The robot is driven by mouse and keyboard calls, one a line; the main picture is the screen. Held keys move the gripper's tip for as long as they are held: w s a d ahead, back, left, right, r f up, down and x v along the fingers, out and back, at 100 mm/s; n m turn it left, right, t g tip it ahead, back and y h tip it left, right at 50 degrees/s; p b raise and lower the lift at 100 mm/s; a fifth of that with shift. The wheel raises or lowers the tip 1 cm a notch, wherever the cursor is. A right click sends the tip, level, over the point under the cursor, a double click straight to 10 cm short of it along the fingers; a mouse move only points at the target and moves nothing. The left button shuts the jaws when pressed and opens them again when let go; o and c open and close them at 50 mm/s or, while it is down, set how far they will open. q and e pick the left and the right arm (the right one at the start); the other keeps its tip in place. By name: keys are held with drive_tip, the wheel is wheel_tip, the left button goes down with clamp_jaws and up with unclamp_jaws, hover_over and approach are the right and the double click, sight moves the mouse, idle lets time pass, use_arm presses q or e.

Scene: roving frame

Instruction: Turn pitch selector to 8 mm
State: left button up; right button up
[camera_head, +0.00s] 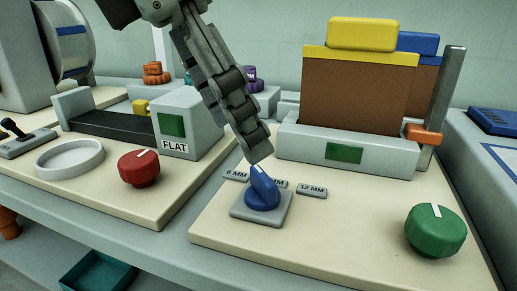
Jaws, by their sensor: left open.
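The pitch selector is a blue knob (263,191) on a grey square plate (262,209). Its white pointer mark is at the top, partly behind the fingertip. Labels behind it read 6 MM (236,176) at left and 12 MM (312,190) at right. The middle label (279,184) is partly hidden by the knob; only "MM" shows. My left gripper (258,150) reaches down from the top with its fingertip just above and behind the knob. The fingers overlap in this view; it is open, and I cannot tell whether it touches the knob. My right gripper is not in view.
A green knob (436,231) stands at the right front of the same board. Behind is a brown block with a yellow top (361,34) in a grey holder. At left are a red knob (139,168), a box marked FLAT (174,148) and a round dish (70,158).

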sight(261, 174)
use_arm(q)
drive_tip(key=x, duration=0.7)
drive_tip(key=shift+s, duration=0.2)
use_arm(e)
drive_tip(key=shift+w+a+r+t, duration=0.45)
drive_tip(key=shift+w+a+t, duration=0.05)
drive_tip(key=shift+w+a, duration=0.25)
use_arm(q)
drive_tip(key=shift+c, duration=0.4)
drive_tip(key=c, duration=1.1)
drive_tip(key=m+b, duration=0.1)
drive_tip(key=m, duration=0.1)
drive_tip(key=m+g+b, duration=0.1)
drive_tip(key=m, duration=0.1)
drive_tip(key=shift+w+m+g+h, duration=0.2)
drive_tip(key=shift+m+g+h, duration=0.1)
drive_tip(key=shift+m+g, duration=0.5)
drive_tip(key=shift+m, duration=0.6)
drive_tip(key=shift+w+m+g, duration=0.1)
drive_tip(key=shift+m+g, duration=0.3)
drive_tip(key=shift+m, duration=0.6)
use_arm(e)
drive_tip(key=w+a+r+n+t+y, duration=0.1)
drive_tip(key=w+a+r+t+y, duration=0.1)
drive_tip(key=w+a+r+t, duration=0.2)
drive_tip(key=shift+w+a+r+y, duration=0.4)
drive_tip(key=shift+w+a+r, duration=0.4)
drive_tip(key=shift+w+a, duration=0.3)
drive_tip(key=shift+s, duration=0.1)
